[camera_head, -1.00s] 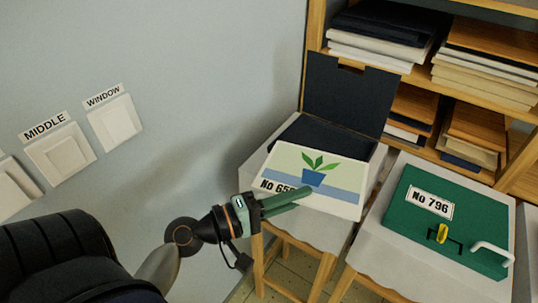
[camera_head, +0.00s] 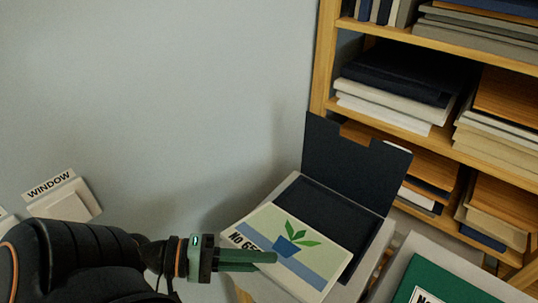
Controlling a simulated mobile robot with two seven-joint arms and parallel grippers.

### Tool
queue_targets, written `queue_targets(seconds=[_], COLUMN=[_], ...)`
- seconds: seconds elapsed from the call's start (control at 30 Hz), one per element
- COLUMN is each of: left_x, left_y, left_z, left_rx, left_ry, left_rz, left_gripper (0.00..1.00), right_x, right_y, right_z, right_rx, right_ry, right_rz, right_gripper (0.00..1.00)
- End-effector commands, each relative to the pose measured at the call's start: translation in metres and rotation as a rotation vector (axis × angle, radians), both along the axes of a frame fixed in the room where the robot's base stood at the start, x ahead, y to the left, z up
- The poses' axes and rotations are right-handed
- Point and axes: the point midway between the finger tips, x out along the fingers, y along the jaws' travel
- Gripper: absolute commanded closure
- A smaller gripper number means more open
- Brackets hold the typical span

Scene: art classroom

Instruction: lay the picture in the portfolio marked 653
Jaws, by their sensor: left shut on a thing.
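The picture (camera_head: 313,250) shows a green plant in a blue pot on a pale ground with a blue band. My left gripper (camera_head: 270,258) is shut on its near left side. A label reading "No 65" (camera_head: 240,241) shows at the picture's left end, its last part hidden by the gripper. An open dark portfolio (camera_head: 352,168) stands behind and under the picture, its lid upright. Its dark inside (camera_head: 335,208) shows beyond the picture's far edge. The picture overlaps the near part; I cannot tell whether it touches. My right gripper is out of view.
A green portfolio (camera_head: 425,278) lies at the lower right, its label cut off. Wooden shelves (camera_head: 430,130) with stacked boards stand behind the lid. Bare wall lies above my arm.

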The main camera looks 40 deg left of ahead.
Motion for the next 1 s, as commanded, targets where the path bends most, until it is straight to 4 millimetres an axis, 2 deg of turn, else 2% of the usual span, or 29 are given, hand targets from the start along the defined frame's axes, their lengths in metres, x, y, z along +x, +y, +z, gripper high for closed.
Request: queue_targets(seconds=[0.27,1.0], left_x=[0.012,0.072], left_y=[0.001,0.004], left_z=[-0.004,-0.006], left_rx=[0.001,0.001], left_ry=[0.009,0.004], left_rz=[-0.007,-0.005], left_gripper=[1.0,1.0], right_x=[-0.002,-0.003], right_y=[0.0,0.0], right_z=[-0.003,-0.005], right_rx=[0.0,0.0], right_ry=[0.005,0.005], right_rz=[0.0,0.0], right_gripper=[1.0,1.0])
